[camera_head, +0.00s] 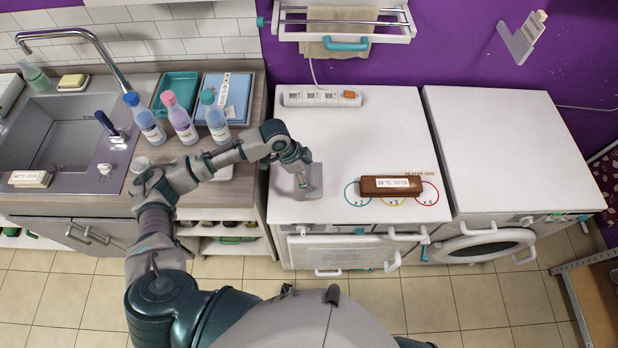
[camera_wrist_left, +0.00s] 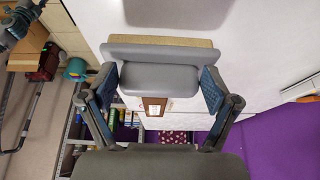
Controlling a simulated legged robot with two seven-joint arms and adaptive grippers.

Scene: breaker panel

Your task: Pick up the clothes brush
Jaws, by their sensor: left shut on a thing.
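The clothes brush (camera_wrist_left: 155,76) is grey with a pale tan bristle edge in the left wrist view. It lies between the two fingers of my left gripper (camera_wrist_left: 158,88), which is shut on it. In the head view the grey brush (camera_head: 314,183) shows at the end of my left arm, over the left part of the white heater top (camera_head: 340,120). My left gripper (camera_head: 306,172) partly hides it there. A shadow lies on the white top beside it; I cannot tell for sure whether the brush touches the surface. My right gripper is not in view.
A brown labelled block (camera_head: 391,186) lies right of the brush on coloured rings. A power strip (camera_head: 321,96) lies at the back. A white washing machine (camera_head: 510,150) stands to the right. Several bottles (camera_head: 181,119) and a sink (camera_head: 70,135) are left. The heater top's middle is clear.

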